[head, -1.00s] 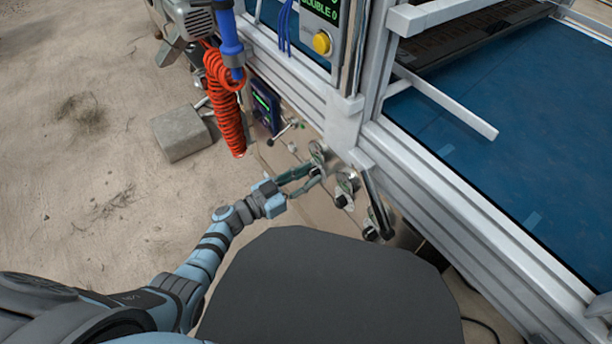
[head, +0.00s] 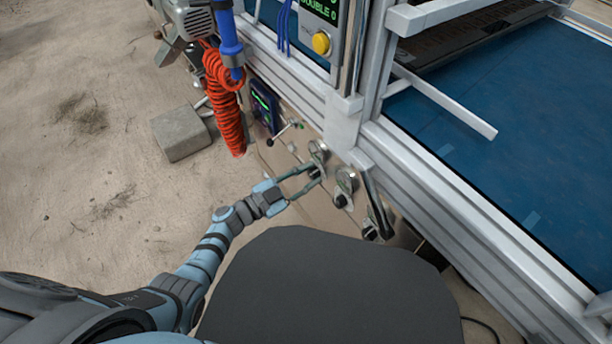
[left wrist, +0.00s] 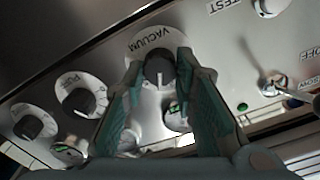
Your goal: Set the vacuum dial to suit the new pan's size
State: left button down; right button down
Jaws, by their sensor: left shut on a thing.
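The vacuum dial (left wrist: 159,68) is a dark knob with a white pointer line on a white ring labelled VACUUM, on the machine's metal side panel (head: 300,192). My left gripper (left wrist: 160,85) has a finger on each side of the knob and is shut on it. In the head view my left gripper (head: 315,175) reaches the panel just below a round gauge (head: 318,150). The fingers partly hide the knob and a gauge behind it. My right gripper is not in view. I cannot make out the pan's size.
A second dial (left wrist: 80,100), apparently labelled PUFF, and a third dial (left wrist: 35,124) sit left of the vacuum dial in the wrist view. A toggle lever (left wrist: 272,84) is on the right. A coiled red hose (head: 226,105) hangs nearby. A blue belt (head: 520,140) lies beyond the frame rail.

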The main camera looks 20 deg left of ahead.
pick_arm(q)
jog(key=shift+m, duration=0.4)
jog(key=c, duration=1.3)
grip_release()
jog(key=v, duration=1.2)
